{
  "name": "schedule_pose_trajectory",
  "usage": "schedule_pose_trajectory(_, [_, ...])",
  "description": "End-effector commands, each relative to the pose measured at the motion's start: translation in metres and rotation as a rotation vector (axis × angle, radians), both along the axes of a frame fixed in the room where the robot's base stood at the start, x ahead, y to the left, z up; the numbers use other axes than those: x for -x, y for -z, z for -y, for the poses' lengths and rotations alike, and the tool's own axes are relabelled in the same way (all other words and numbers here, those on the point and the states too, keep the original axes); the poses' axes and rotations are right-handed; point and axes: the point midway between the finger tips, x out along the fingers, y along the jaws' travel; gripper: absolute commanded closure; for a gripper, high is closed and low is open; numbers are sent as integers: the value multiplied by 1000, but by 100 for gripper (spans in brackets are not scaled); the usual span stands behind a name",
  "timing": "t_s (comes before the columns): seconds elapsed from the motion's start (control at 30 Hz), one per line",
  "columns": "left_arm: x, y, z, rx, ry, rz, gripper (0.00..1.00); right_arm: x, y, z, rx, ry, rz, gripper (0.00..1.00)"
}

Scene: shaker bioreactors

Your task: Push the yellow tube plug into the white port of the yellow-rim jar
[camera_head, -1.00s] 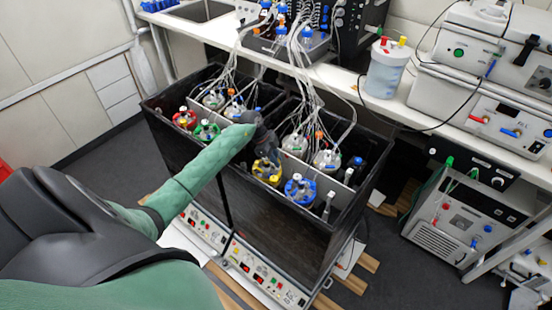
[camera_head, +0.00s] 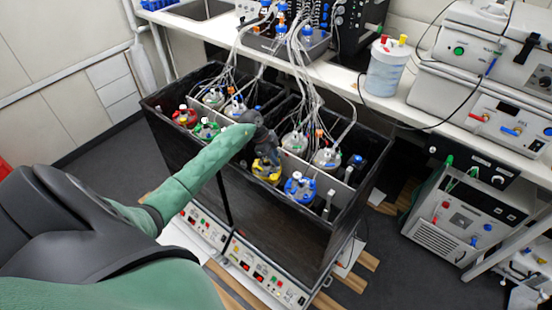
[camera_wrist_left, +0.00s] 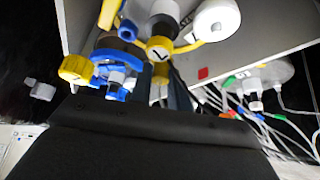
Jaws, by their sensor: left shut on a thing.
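The yellow-rim jar (camera_head: 267,171) stands in the right half of the black box in the head view, partly hidden by my left gripper. My left gripper (camera_head: 266,150) is directly over this jar, pointing down. In the left wrist view my gripper's dark fingers (camera_wrist_left: 168,92) are close together, shut on the yellow tube plug (camera_wrist_left: 160,48), at their tips. A pale cylindrical fitting (camera_wrist_left: 164,12) shows just beyond the plug. I cannot tell whether it is the white port or whether the plug touches it. My right gripper is not in view.
The blue-rim jar (camera_head: 300,188) stands close by on the right. Red-rim (camera_head: 185,117) and green-rim (camera_head: 206,129) jars stand to the left. Bundled pale tubes (camera_head: 306,85) rise behind the gripper. The black box's front wall (camera_head: 275,215) stands below.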

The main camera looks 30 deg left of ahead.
Motion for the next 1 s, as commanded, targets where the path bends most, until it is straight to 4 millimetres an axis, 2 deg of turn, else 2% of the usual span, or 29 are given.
schedule_pose_trajectory(0.97, [0,9,0,0,0,-1,100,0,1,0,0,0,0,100])
schedule_pose_trajectory(1.0, [0,9,0,0,0,-1,76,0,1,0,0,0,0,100])
